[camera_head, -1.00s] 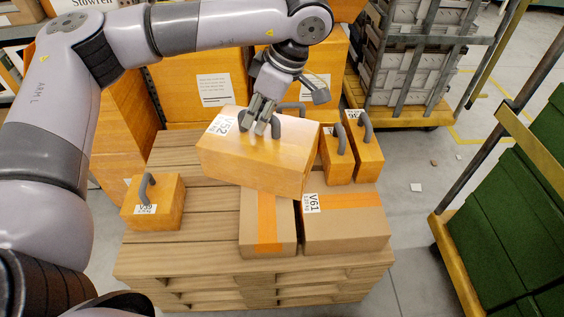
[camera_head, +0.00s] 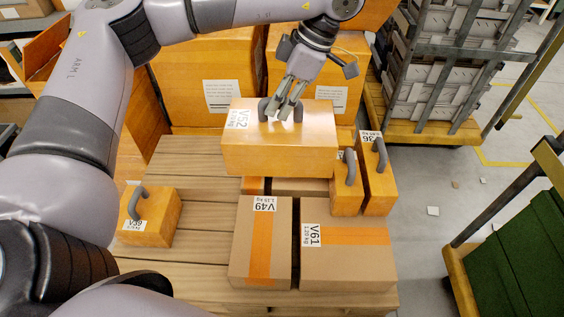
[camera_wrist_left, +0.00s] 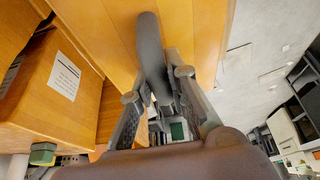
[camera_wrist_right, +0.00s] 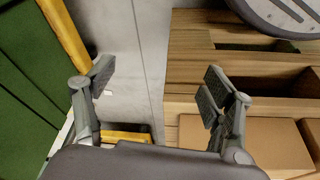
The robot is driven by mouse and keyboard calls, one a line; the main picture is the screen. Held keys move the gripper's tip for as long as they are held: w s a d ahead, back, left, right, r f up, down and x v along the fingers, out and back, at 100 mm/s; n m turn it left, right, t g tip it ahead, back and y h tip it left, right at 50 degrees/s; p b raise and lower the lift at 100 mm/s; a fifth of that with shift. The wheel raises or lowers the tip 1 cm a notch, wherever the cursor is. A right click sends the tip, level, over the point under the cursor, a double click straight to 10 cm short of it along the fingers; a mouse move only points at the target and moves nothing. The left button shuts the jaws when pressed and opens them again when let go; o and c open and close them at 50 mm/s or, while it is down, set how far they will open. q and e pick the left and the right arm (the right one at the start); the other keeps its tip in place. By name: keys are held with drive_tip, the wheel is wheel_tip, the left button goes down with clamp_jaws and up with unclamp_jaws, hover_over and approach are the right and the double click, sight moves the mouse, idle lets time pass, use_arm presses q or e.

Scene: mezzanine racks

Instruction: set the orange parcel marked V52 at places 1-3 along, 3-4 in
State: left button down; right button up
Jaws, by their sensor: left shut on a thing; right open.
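The orange parcel marked V52 (camera_head: 280,148) hangs by its grey handle in my left gripper (camera_head: 291,98) above the far part of the wooden pallet (camera_head: 195,215). The left wrist view shows the fingers (camera_wrist_left: 158,85) shut on that handle (camera_wrist_left: 150,45). The parcel hides part of the pallet and of the boxes behind and below it. In the right wrist view my right gripper (camera_wrist_right: 155,90) is open and empty, beside the pallet's edge. The right gripper does not show in the head view.
On the pallet stand cardboard boxes V49 (camera_head: 247,240) and V61 (camera_head: 325,265), two narrow orange parcels (camera_head: 376,180) at right and a small orange parcel (camera_head: 152,222) at left. Large orange boxes (camera_head: 190,75) stand behind. A trolley with green crates (camera_head: 520,250) is at right.

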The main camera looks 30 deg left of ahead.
sight(281, 122)
use_arm(q)
wheel_tip(281, 122, down, 5)
drive_tip(key=shift+f+b, duration=0.15)
drive_tip(key=shift+b, duration=0.65)
wheel_tip(281, 122, down, 5)
drive_tip(key=shift+f+b, duration=0.1)
drive_tip(key=shift+b, duration=0.4)
wheel_tip(281, 122, down, 2)
drive_tip(key=shift+f+b, duration=0.25)
drive_tip(key=shift+b, duration=0.05)
wheel_tip(281, 122, down, 2)
drive_tip(key=shift+f, duration=0.45)
use_arm(e)
drive_tip(key=r, duration=0.1)
drive_tip(key=w+r+t, duration=0.2)
drive_tip(key=shift+a+r, duration=0.3)
use_arm(q)
drive_tip(key=shift+f, duration=0.15)
use_arm(e)
drive_tip(key=shift+w+a+r, duration=0.1)
drive_tip(key=shift+w, duration=0.15)
use_arm(q)
drive_tip(key=shift+b, duration=0.3)
use_arm(e)
drive_tip(key=shift+w, duration=0.15)
